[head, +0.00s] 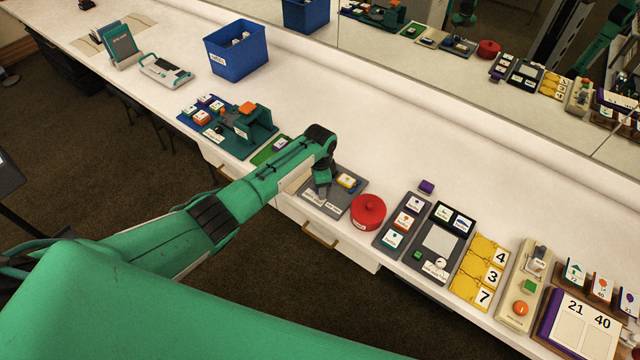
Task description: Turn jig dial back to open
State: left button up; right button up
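My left arm reaches in from the left, and its gripper (322,190) points down over a grey tray (352,203) at the bench's front edge. The fingertips are small and dark against the tray, so whether they are open or touch anything is unclear. No part is clearly marked as the jig dial. A teal fixture (262,125) with an orange piece (247,108) stands farther left. A dark panel to the right has a round white knob (440,263). My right gripper is out of view.
A red round pot (368,211) stands close right of the tray. A blue bin (236,52) is at the back left. A beige board (522,290) with an orange knob (520,308) lies at the right.

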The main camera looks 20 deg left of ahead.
pick_arm(q)
notch_tip(320, 180, up, 14)
jog(key=b, duration=0.2)
dwell(0.4)
jog(key=shift+f, duration=0.15)
